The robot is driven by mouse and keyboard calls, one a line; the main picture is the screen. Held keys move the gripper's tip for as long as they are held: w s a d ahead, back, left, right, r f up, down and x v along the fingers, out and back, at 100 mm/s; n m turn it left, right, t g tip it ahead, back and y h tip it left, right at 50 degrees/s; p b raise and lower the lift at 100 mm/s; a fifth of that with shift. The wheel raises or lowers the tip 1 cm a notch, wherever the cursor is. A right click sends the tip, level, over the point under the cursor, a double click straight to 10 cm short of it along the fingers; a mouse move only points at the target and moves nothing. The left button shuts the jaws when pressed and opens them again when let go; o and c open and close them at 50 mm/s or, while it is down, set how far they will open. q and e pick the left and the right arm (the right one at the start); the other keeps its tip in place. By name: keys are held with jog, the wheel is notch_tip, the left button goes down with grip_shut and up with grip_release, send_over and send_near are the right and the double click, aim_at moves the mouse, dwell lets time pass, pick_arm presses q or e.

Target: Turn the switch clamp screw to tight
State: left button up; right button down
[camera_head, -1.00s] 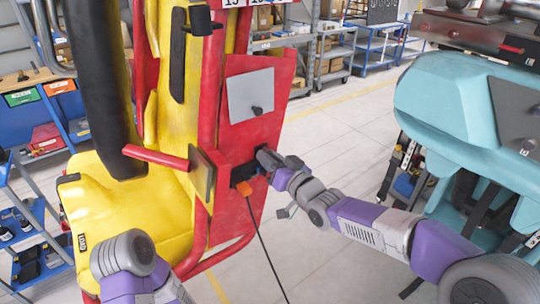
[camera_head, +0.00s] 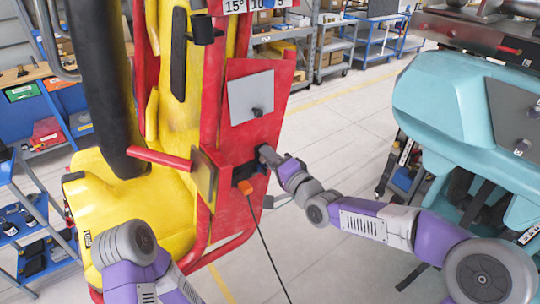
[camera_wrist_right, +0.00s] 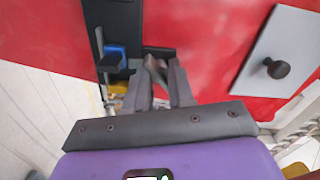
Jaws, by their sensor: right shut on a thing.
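My right gripper (camera_head: 264,154) reaches the red side panel (camera_head: 238,140) of the yellow-and-red coaster seat, beside a small black fixture (camera_head: 250,168). In the right wrist view its two dark fingers (camera_wrist_right: 161,72) are shut on a small grey metal piece (camera_wrist_right: 154,66), which seems to be the clamp screw. The screw is mostly hidden between the fingers, so its turn cannot be read. To its left is a black switch bracket (camera_wrist_right: 121,25) with a blue part (camera_wrist_right: 116,52). My left arm shows at the lower left, but its gripper is out of view.
An orange plug (camera_head: 245,187) with a black cable (camera_head: 268,250) hangs below the fixture. A grey plate with a black knob (camera_head: 257,112) sits above, and a red bar (camera_head: 160,158) juts left. Floor between is clear.

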jog(key=shift+r+m+p, duration=0.15)
jog(key=shift+m+p, duration=0.3)
jog(key=shift+m, duration=2.85)
jog(key=c, duration=1.2)
grip_release()
jog(key=shift+w, duration=0.1)
jog(key=shift+c, duration=0.2)
jog(key=p+v, duration=0.1)
jog(key=v, duration=0.6)
jog(key=shift+s, duration=0.25)
jog(key=shift+d, duration=0.15)
